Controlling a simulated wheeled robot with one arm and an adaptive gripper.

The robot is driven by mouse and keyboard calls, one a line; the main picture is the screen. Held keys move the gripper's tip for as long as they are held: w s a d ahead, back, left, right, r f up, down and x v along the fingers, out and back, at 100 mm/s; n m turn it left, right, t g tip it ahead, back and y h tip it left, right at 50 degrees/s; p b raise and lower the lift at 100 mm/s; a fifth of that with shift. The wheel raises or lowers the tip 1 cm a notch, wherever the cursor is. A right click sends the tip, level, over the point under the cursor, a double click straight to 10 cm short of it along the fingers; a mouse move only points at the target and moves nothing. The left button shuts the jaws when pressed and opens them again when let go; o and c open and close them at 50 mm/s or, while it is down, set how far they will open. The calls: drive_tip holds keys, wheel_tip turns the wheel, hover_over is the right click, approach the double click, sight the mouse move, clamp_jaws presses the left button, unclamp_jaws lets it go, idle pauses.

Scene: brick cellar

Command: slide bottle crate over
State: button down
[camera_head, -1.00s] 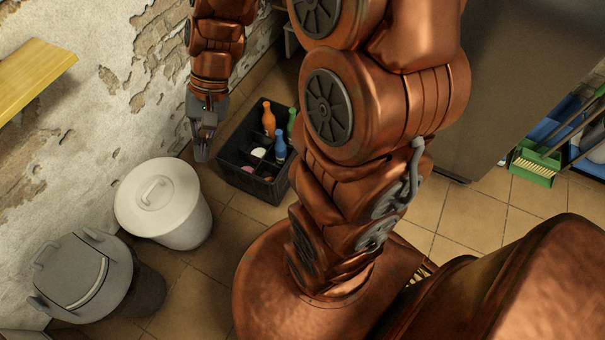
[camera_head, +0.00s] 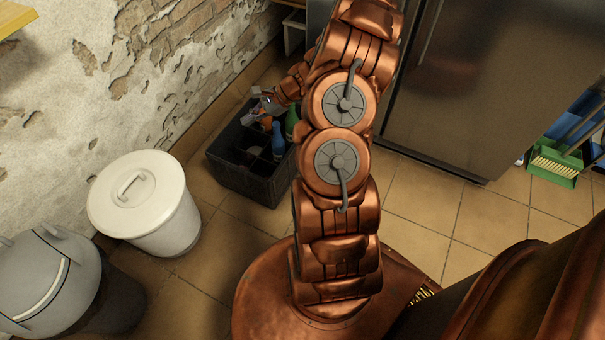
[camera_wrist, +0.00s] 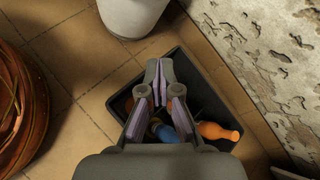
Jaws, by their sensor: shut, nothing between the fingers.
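The black bottle crate (camera_head: 243,182) stands on the tiled floor near the worn wall, left of my arm in the head view. It holds an orange bottle (camera_head: 266,119), a blue bottle (camera_head: 278,141) and a green bottle (camera_head: 291,124). In the wrist view my gripper (camera_wrist: 164,82) is shut and empty above the crate (camera_wrist: 121,104). The blue bottle (camera_wrist: 165,131) and orange bottle (camera_wrist: 218,131) lie below the fingers. I cannot tell whether the gripper touches the crate.
A white lidded bin (camera_head: 140,200) stands left of the crate, with a grey bin (camera_head: 45,285) nearer. A steel cabinet (camera_head: 460,90) is behind my arm. Tiles between the crate and white bin are clear.

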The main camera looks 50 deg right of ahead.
drive_tip(key=s+d+f+m+t+h+b, duration=0.1)
drive_tip(key=s+d+f+m+h+b, duration=0.15)
drive_tip(key=s+d+f+m, duration=0.65)
drive_tip(key=s+d+f+n+h+b, duration=0.1)
drive_tip(key=d+f+b, duration=0.35)
drive_tip(key=f, duration=1.05)
drive_tip(key=s+d+f+m+t+h+b, duration=0.1)
drive_tip(key=s+d+f+m+h+b, duration=0.25)
drive_tip(key=d+f, duration=0.65)
drive_tip(key=shift+y, duration=0.7)
drive_tip(key=w+a+f+b, duration=0.1)
drive_tip(key=f, duration=0.1)
drive_tip(key=w+a+f+b, duration=0.1)
drive_tip(key=w+f, duration=0.1)
drive_tip(key=f, duration=0.1)
drive_tip(key=w+a+f+b, duration=0.1)
drive_tip(key=w+f, duration=0.1)
drive_tip(key=f, duration=0.1)
drive_tip(key=shift+a+f+b, duration=0.1)
drive_tip(key=shift+a+b, duration=0.2)
drive_tip(key=shift+a, duration=0.05)
drive_tip(key=w, duration=0.1)
drive_tip(key=w+a+b, duration=0.1)
drive_tip(key=w, duration=0.1)
drive_tip(key=shift+b, duration=0.3)
drive_tip(key=shift+w+a, duration=0.1)
drive_tip(key=shift+w, duration=0.6)
